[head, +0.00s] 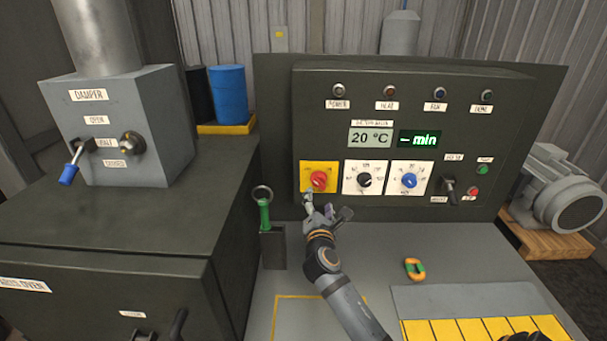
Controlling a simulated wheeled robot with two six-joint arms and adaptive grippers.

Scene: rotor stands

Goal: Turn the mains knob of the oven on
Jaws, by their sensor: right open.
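The mains knob (319,180) is a red knob on a yellow plate at the lower left of the dark control panel (450,120). My right gripper (322,208) is open just below the yellow plate, its fingers pointing up at the panel. It holds nothing that I can see. I cannot tell whether a fingertip touches the plate's lower edge. The knob's face is uncovered; its printed marks are too small to read. The display (371,138) reads 20 °C.
A white-plated black knob (364,181) and a blue knob (409,181) sit right of the red one. A green-handled tool (264,215) stands in a holder at left. An orange-green ring (414,269) lies on the grey bench (390,245). The damper box (125,120) is far left.

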